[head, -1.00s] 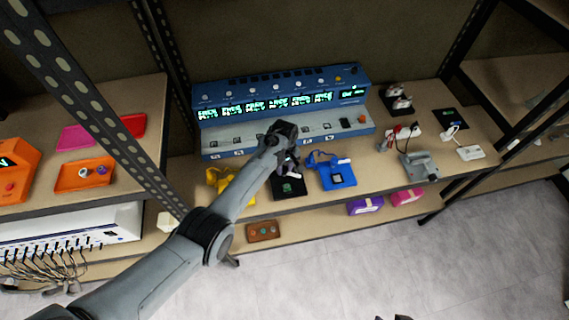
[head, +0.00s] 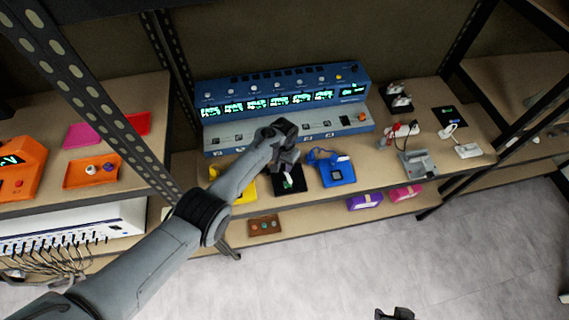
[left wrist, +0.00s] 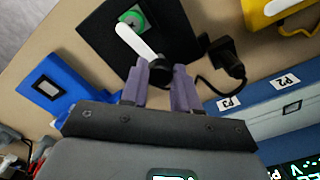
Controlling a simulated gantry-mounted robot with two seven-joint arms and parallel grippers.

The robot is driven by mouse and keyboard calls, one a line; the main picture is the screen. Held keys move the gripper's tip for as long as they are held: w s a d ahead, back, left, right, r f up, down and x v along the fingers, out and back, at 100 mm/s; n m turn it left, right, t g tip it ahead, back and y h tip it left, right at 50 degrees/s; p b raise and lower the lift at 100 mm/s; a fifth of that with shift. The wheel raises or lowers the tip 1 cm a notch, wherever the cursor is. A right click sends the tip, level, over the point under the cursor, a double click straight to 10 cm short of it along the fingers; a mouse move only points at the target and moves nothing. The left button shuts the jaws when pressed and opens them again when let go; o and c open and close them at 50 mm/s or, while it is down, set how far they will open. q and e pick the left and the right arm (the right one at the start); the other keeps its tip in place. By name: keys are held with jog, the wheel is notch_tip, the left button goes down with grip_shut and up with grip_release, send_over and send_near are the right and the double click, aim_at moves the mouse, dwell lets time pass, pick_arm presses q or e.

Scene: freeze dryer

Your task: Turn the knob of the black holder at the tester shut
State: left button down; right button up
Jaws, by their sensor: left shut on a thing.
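The black holder (head: 291,188) lies on the shelf in front of the blue tester (head: 225,131), between a yellow and a blue holder. In the left wrist view the holder (left wrist: 165,25) carries a green round piece (left wrist: 132,18) and a dark knob (left wrist: 160,71) with a white lever (left wrist: 137,43) running to the green piece. My left gripper (head: 289,165) is over the holder's rear part. Its purple fingers (left wrist: 159,84) are shut on the knob, partly hiding it. A dark part at the bottom edge of the head view looks like my right gripper (head: 394,314); its jaws are unclear.
The blue holder (head: 336,174) and yellow holder (head: 249,188) flank closely. A black cable (left wrist: 210,86) runs from the black holder to a plug (left wrist: 227,57). A grey device (head: 418,166) stands further right. A slanted rack post (head: 115,110) is at left.

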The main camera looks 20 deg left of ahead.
aim_at(284, 166)
pick_arm(q)
jog(key=shift+m, duration=0.8)
jog(key=c, duration=0.8)
grip_release()
jog(key=shift+r, duration=0.1)
jog(key=shift+r+p, duration=2.1)
jog(key=shift+r, duration=3.2)
